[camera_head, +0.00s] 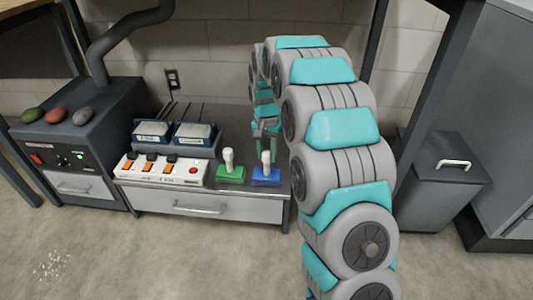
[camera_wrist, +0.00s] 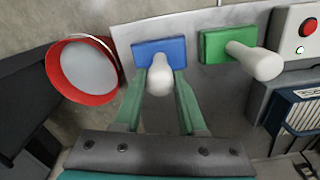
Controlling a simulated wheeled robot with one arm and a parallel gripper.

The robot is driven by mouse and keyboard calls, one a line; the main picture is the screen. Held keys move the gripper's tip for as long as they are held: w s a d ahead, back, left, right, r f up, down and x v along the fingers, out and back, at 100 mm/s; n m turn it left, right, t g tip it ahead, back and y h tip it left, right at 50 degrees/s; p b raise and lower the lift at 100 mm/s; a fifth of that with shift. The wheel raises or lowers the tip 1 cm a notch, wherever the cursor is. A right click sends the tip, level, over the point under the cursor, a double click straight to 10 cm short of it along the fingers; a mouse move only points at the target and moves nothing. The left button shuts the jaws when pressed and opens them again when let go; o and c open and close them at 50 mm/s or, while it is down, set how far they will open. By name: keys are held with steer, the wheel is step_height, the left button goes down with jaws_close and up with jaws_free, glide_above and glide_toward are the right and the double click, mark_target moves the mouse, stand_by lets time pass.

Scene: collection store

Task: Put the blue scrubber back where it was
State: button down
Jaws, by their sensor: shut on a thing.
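The blue scrubber (camera_head: 266,176) has a flat blue base and a white knob handle. It is upright at the front right of the low bench top (camera_head: 225,192). In the wrist view the blue scrubber (camera_wrist: 174,47) lies straight ahead, its white handle between the green fingers. My gripper (camera_head: 267,150) comes down from above and is shut on that handle; it also shows in the wrist view (camera_wrist: 160,88). A green scrubber (camera_head: 230,172) with a similar white handle stands just left of the blue one, apart from it. It also shows in the wrist view (camera_wrist: 215,46).
A white switch panel (camera_head: 160,170) and two labelled devices (camera_head: 195,134) stand left of the scrubbers. A dark grey machine (camera_head: 100,110) bears three stones. A red-rimmed bucket (camera_wrist: 83,98) is beside the bench in the wrist view. White specks (camera_head: 52,265) lie on the floor.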

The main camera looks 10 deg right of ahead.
steer(key=shift+c, duration=2.4)
jaws_free()
step_height(320, 180, up, 8)
steer(key=shift+f+p, duration=0.25)
steer(key=shift+p, duration=0.3)
steer(key=shift+s+r, duration=0.2)
steer(key=s+r+n, duration=0.2)
steer(key=s+r, duration=0.1)
steer(key=s, duration=0.7)
steer(key=s+r+n, duration=0.1)
steer(key=s+r, duration=0.1)
steer(key=s, duration=0.7)
steer(key=s+f+n+g, duration=0.1)
steer(key=s, duration=1.1)
steer(key=s+f+n, duration=0.1)
steer(key=s+n, duration=0.1)
steer(key=s, duration=1)
steer(key=shift+f+n+g, duration=0.3)
steer(key=shift+g, duration=0.1)
